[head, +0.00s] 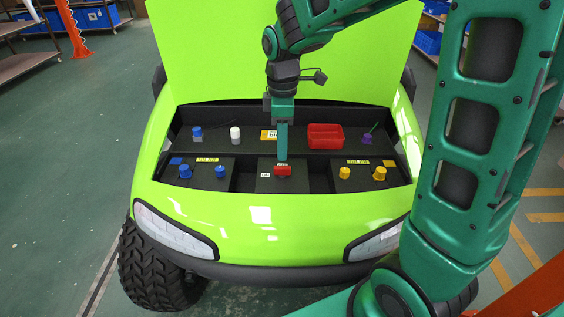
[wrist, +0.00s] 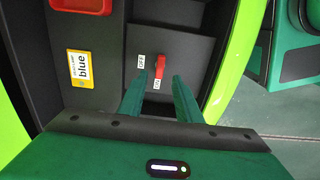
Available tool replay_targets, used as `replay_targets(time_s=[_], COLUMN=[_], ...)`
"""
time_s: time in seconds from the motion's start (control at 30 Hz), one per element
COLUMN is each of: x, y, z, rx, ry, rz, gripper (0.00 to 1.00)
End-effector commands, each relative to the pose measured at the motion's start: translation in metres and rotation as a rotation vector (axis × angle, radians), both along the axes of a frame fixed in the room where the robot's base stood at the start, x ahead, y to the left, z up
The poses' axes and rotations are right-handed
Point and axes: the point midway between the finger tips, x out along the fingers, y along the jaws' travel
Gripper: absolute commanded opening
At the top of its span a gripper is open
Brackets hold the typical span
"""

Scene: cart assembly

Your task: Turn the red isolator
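The red isolator (head: 284,171) is a small red handle on the dark middle panel at the front of the green cart's bay. In the wrist view the isolator (wrist: 160,65) stands lengthwise up and down the picture, with an OFF label (wrist: 141,61) on its left and an ON label (wrist: 157,84) at its lower end. My gripper (head: 282,161) reaches down over it from behind. In the wrist view my gripper (wrist: 160,76) is open, with one finger on either side of the handle in the picture. I cannot tell whether either finger touches it.
Blue knobs (head: 185,171) stand left of the isolator and yellow knobs (head: 345,173) right. A red tray (head: 325,136) and a yellow "blue" label (head: 269,135) are behind. The raised green lid (head: 205,55) stands at the back. Open recesses flank the middle panel.

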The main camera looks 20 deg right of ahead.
Motion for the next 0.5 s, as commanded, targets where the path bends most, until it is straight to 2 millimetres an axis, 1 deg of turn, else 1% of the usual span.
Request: replay_targets(time_s=[0.03, 0.1, 0.23, 0.4, 0.5], x=[-0.001, -0.001, -0.001, -0.001, -0.001], y=[0.000, 0.000, 0.000, 0.000, 0.000], z=[-0.010, -0.023, -0.043, -0.059, -0.064], rx=[0.000, -0.001, -0.001, -0.001, -0.001], ry=[0.004, 0.005, 0.004, 0.001, 0.001], rz=[0.000, -0.001, -0.001, -0.002, -0.002], gripper=[0.31, 0.31, 0.31, 0.31, 0.31])
